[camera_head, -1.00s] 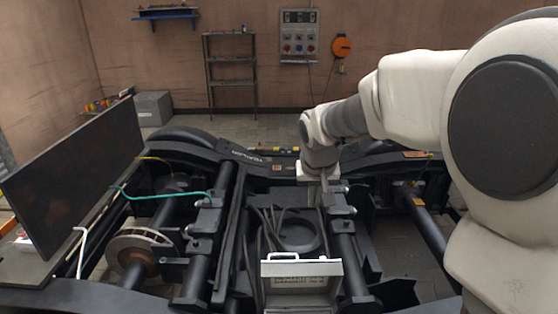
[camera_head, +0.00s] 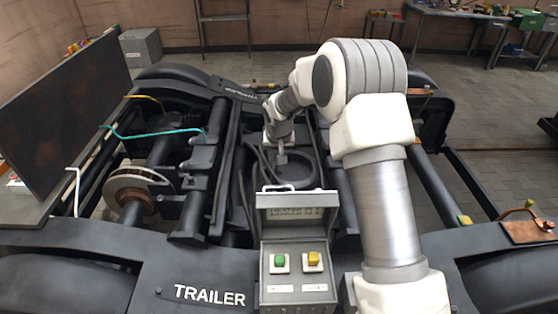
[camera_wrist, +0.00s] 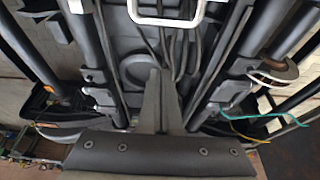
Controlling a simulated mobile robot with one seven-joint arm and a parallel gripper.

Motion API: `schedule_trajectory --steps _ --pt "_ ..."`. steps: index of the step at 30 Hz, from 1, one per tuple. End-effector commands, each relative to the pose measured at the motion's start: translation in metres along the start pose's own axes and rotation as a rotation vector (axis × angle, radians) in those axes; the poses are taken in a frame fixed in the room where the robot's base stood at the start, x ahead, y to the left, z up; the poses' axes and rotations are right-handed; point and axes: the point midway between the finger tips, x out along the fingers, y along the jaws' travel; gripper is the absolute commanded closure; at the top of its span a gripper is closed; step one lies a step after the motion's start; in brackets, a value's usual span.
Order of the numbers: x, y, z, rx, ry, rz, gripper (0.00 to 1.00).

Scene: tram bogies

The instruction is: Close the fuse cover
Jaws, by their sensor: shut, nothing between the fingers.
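The grey fuse box (camera_head: 297,288) stands at the front middle of the bogie, with a green and a yellow fuse block inside on its face. Its fuse cover (camera_head: 297,226) is open, standing up at the box's back edge, with a pale handle (camera_head: 278,188) along its top. The handle also shows at the top edge of the wrist view (camera_wrist: 166,20). My gripper (camera_head: 281,160) is behind the cover and apart from it, pointing down over the bogie. In the wrist view its shut fingers (camera_wrist: 160,75) hold nothing.
Dark bogie beams and cables (camera_head: 250,180) lie around and below my gripper. A brake disc (camera_head: 135,190) and a teal cable (camera_head: 150,133) are at left. A dark upright panel (camera_head: 65,110) stands at far left. A copper-coloured plate (camera_head: 530,232) is at right.

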Motion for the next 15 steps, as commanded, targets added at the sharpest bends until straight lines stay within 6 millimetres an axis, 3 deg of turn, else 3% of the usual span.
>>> schedule_trajectory --steps 11,15 --pt "0.074 0.001 0.001 0.0 -0.003 0.001 1.0" --pt "0.063 0.001 0.017 -0.002 0.0 0.002 1.0"
